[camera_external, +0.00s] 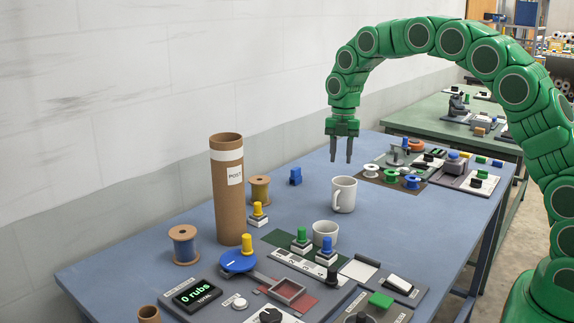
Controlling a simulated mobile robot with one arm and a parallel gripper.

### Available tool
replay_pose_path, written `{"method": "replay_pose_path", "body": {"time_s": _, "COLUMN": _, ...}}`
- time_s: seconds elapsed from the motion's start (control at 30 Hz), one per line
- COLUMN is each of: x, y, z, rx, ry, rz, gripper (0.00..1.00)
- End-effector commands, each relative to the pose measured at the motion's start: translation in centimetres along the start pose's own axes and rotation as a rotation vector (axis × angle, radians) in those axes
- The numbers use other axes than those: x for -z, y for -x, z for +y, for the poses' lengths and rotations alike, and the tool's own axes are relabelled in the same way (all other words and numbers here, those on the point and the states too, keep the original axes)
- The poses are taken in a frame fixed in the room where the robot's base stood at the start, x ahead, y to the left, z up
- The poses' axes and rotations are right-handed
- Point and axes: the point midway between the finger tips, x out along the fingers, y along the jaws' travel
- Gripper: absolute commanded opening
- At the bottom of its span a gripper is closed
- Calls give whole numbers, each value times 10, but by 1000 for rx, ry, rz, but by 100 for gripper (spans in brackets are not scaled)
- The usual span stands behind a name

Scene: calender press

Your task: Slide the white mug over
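A white mug (343,195) stands upright on the blue table (200,283), near the middle of the picture, with its handle on the left side. A shorter white cup (324,233) stands nearer the camera, just left of the mug; no handle shows on it. My gripper (342,158) points down above and behind the white mug, apart from it. Its two fingers are spread with a gap between them, and nothing shows between them.
A tall cardboard tube (227,205) stands at left, with thread spools (184,246) and a yellow-handled stamp (258,216) around it. Stamps and a panel (215,307) fill the front. Small spools (391,177) and tools lie right of the mug. Bare table lies left of it.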

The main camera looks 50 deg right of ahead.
Motion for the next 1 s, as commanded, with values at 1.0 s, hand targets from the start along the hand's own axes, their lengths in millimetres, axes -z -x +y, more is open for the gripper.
{"method": "replay_pose_path", "body": {"time_s": 1.0, "x": 12, "y": -40, "z": 19, "rx": 30, "ry": 134, "rz": -67, "gripper": 37}}
